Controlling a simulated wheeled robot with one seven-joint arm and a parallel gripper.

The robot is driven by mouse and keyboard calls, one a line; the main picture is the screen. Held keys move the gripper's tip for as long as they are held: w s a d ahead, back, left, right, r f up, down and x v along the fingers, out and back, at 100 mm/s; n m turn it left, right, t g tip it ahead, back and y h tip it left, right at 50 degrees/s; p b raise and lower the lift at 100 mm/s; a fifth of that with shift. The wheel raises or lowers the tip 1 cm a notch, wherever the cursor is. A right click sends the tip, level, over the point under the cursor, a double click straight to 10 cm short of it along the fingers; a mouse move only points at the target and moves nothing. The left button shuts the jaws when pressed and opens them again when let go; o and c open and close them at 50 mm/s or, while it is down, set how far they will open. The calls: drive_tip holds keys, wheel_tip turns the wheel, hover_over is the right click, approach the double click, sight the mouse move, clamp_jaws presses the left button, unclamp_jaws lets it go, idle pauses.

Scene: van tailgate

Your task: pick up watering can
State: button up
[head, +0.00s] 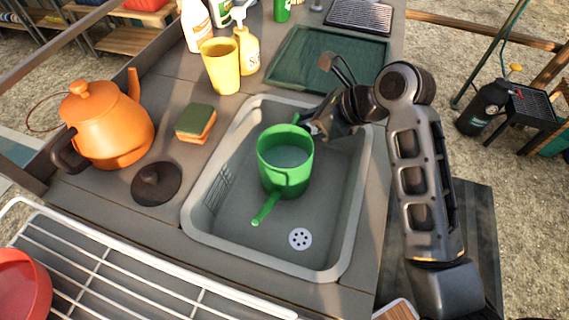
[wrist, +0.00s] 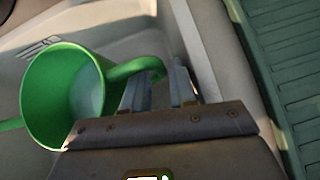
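The green watering can (head: 285,163) stands in the grey sink in the head view, its spout pointing toward the lower left. Its open top and curved handle show in the wrist view (wrist: 62,97). My gripper (head: 306,126) is at the handle, on the can's upper right side. In the wrist view my gripper's two fingers (wrist: 160,85) are apart, with a gap between them. The end of the handle reaches over the left finger toward this gap. Whether the fingers touch the handle is hard to tell.
The sink (head: 335,245) has raised walls close around the can. An orange kettle (head: 107,125), a sponge (head: 196,122) and a yellow cup (head: 221,66) stand to the left. A green drainer tray (head: 325,62) lies behind, and a white wire rack (head: 110,285) in front.

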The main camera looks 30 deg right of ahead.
drive_tip(key=shift+c, duration=0.2)
clamp_jaws()
drive_tip(key=shift+r, duration=0.15)
